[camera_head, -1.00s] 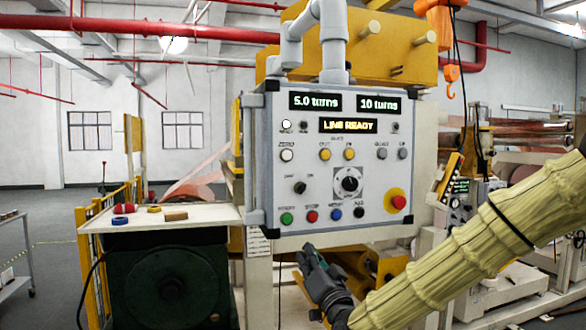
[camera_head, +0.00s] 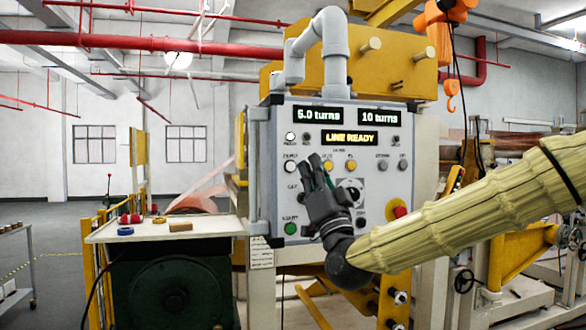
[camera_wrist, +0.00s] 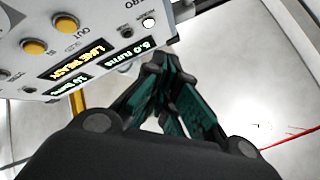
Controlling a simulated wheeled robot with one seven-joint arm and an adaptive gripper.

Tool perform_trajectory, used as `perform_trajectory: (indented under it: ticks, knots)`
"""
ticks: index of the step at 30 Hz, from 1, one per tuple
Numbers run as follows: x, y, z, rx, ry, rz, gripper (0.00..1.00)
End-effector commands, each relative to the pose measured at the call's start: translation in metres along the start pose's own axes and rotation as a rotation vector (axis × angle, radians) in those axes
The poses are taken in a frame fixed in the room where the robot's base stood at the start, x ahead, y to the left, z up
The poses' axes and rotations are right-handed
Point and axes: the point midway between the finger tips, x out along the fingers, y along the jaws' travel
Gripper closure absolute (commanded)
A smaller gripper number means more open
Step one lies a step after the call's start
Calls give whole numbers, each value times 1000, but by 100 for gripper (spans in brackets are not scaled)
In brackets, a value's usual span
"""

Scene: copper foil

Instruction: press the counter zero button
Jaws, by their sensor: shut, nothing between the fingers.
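The white counter zero button (camera_head: 290,166) sits at the left of the grey control panel (camera_head: 380,220), below a lit white lamp (camera_head: 290,137). My gripper (camera_head: 316,160) is shut and empty. In the head view its tips overlap the panel just right of the zero button, near a yellow button (camera_head: 328,166). Contact with the panel cannot be told. In the wrist view, the shut fingers (camera_wrist: 160,62) point toward the panel's edge, and the zero button is out of frame.
A red emergency button (camera_head: 399,211) sits at lower right. My arm and gripper hide part of the lower controls. A side table (camera_head: 215,226) with small items stands left.

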Motion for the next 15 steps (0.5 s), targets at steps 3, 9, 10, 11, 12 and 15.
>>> perform_trajectory:
  ticks: [3,9,10,11,12,15]
  knots:
    - [-1,1,-2,-2,1,2,100]
    - [1,2,-1,-2,0,2,100]
    - [2,2,0,-2,0,2,100]
    - [3,3,1,-2,0,2,100]
    - [5,4,2,-2,0,1,100]
    - [12,7,7,-2,-1,1,100]
